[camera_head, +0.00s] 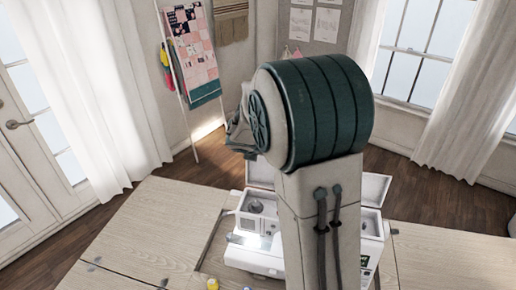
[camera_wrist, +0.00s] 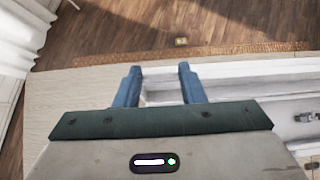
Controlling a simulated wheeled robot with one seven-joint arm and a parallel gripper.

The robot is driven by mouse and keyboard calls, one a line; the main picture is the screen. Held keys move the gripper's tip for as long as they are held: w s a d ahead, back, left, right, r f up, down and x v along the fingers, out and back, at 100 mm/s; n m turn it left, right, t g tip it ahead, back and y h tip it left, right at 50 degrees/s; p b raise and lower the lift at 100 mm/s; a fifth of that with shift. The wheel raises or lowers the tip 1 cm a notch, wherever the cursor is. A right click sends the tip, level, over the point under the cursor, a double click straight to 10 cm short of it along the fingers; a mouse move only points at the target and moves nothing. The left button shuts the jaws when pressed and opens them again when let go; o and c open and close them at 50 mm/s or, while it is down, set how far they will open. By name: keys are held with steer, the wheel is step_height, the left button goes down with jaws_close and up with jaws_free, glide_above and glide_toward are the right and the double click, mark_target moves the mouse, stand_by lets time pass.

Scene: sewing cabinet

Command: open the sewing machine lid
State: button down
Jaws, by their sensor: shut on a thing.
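The white sewing machine (camera_head: 253,262) sits in an opening in the wooden cabinet top, partly hidden behind my arm. Its lid (camera_head: 374,188) stands raised at the back, and the compartments under it are open to view. In the wrist view, my gripper (camera_wrist: 158,80) has its two blue fingers on either side of a white edge of the lid (camera_wrist: 235,70) and is shut on it. The fingers stay apart, with the white part between them. My arm hides the gripper in the head view.
The cabinet top (camera_head: 140,225) is mostly bare to the left. Small bottles or spools (camera_head: 212,284) stand near its front. Behind are a wooden floor (camera_head: 440,205), a leaning ladder rack (camera_head: 180,80) with cloth, and curtained windows.

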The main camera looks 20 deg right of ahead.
steer(key=shift+a+r, duration=0.1)
steer(key=shift+r, duration=0.05)
steer(key=c, duration=1)
jaws_free()
steer(key=shift+o, duration=0.4)
steer(key=shift+s+a, duration=0.1)
steer(key=shift+a, duration=0.05)
steer(key=shift+d, duration=0.2)
steer(key=v, duration=1.3)
steer(key=shift+s+a+r, duration=0.2)
steer(key=shift+s+a, duration=0.05)
steer(key=shift+s, duration=0.05)
